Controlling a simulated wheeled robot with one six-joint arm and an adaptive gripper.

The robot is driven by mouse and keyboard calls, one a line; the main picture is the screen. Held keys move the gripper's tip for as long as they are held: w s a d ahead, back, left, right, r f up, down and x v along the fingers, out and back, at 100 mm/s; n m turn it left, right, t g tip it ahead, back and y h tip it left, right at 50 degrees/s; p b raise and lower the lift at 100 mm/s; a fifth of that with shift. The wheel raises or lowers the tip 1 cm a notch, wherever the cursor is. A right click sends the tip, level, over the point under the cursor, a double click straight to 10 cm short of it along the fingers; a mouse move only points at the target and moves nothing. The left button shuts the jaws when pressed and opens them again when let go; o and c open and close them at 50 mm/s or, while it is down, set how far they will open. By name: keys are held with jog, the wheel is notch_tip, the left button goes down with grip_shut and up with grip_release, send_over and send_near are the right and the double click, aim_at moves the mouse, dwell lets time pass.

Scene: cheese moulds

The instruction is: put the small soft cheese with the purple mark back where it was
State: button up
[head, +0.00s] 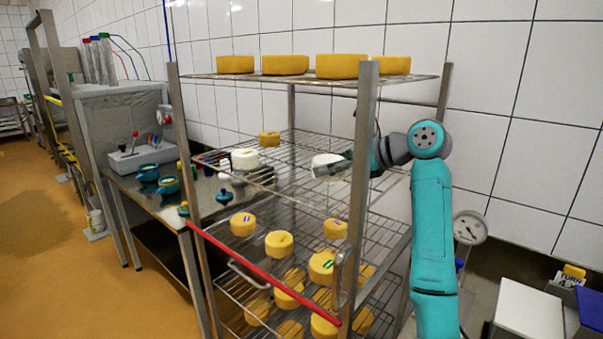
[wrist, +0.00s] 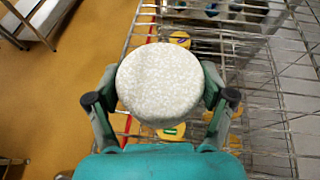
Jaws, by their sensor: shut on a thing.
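A round white soft cheese (head: 327,163) is held in my gripper (head: 345,164), over a wire shelf of the rack. In the wrist view the same white cheese (wrist: 158,80) fills the space between the two fingers, which press on its sides. Its top is pale and mottled, and I see no purple mark on it. Another white cheese (head: 245,159) stands on the wire shelf to the left. A yellow cheese (head: 243,224) with a purplish mark sits on a lower shelf. What lies directly under the held cheese is hidden in the wrist view.
The steel rack post (head: 362,200) stands close in front of my gripper. A small yellow cheese (head: 269,139) is farther back on the shelf. Large yellow cheeses (head: 342,66) stand on the top shelf above. A red bar (head: 265,275) crosses the rack's front.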

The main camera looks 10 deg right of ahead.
send_over(304, 185)
jog(key=shift+a, duration=0.2)
jog(key=shift+w, duration=0.1)
jog(key=shift+a+f, duration=0.1)
jog(key=shift+f, duration=1.6)
jog(key=shift+f, duration=0.15)
jog(key=o, duration=0.8)
jog(key=shift+d+r, duration=0.25)
jog(key=v, duration=1.1)
jog(key=shift+s+d+r, duration=0.1)
jog(key=shift+s+r, duration=0.05)
jog(key=shift+s, duration=0.2)
